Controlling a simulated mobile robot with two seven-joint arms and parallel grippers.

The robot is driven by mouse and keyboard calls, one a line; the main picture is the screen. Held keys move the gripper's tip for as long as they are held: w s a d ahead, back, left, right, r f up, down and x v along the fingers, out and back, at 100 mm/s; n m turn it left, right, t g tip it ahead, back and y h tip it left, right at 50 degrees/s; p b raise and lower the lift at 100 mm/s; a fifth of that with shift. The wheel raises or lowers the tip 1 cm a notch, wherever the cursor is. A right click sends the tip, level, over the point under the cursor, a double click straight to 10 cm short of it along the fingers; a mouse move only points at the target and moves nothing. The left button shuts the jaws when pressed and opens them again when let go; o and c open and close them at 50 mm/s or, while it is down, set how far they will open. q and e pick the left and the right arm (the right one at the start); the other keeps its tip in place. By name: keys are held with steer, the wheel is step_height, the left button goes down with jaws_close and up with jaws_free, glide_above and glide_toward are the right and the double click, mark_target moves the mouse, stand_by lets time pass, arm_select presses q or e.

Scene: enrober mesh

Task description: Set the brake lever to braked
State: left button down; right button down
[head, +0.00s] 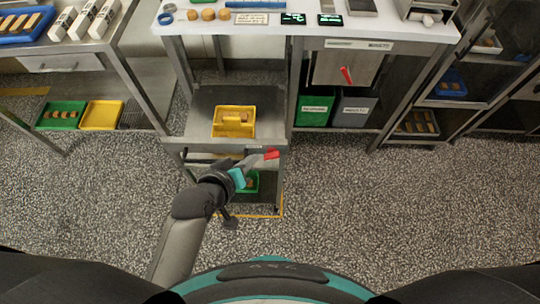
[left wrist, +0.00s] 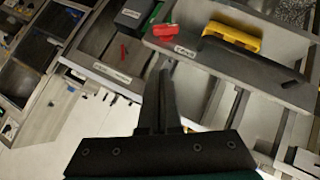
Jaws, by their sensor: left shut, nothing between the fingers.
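The brake lever, taken to be the red-ended piece (head: 271,154) at the front right edge of a steel trolley (head: 200,125), also shows in the left wrist view as a red piece (left wrist: 165,29). A small label (left wrist: 184,48) sits beside it. My left gripper (head: 258,158) is shut and empty. In the head view its tips appear right at the red piece; in the left wrist view the fingertips (left wrist: 167,64) lie just short of it. I cannot tell whether they touch. The lever's setting cannot be read. My right gripper is not in view.
A yellow bin (head: 233,131) stands on the trolley top; a green tray (head: 252,184) is lower down. Behind is a bench (head: 400,28), with another red handle (head: 346,75) on a panel below it. A rack (head: 470,100) stands right. The speckled floor in front is clear.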

arm_select(q)
steer(key=b, duration=0.3)
glide_above(275, 151)
steer(key=s+a, duration=0.3)
step_height(275, 151, down, 5)
steer(key=shift+s+d+f, duration=0.1)
steer(key=shift+d+f, duration=0.15)
steer(key=shift+f, duration=0.35)
steer(key=shift+s+d+f, duration=0.1)
steer(key=shift+d+f, duration=0.15)
steer(key=shift+f, duration=0.35)
steer(key=shift+d+f+b, duration=0.3)
steer(key=shift+f+b, duration=0.15)
steer(key=shift+a, duration=0.1)
